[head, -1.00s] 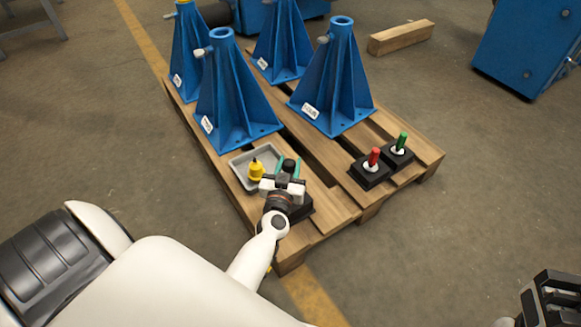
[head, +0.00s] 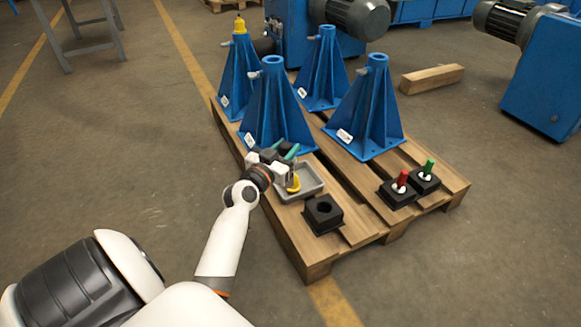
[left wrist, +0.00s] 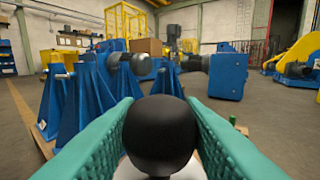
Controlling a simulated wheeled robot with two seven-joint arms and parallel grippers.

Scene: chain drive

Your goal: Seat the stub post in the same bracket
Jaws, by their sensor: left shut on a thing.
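My left gripper (head: 284,153) is shut on a piece with a round black head (left wrist: 160,135), seemingly the stub post. In the left wrist view, the head sits between the teal finger pads with a white part below; its lower end is hidden. The gripper is above the grey tray, in front of the near left blue bracket (head: 270,105). Other blue brackets stand at the near right (head: 368,115), back middle (head: 322,75) and back left (head: 238,75). The back left one has a yellow piece (head: 239,24) on top. My right gripper is out of view.
The grey tray (head: 312,190) on the wooden pallet (head: 285,235) holds a yellow piece (head: 293,184). An empty black holder (head: 323,214) is beside it. Black holders with a red (head: 402,179) and a green (head: 429,167) post stand right. A wooden beam (head: 432,79) lies behind.

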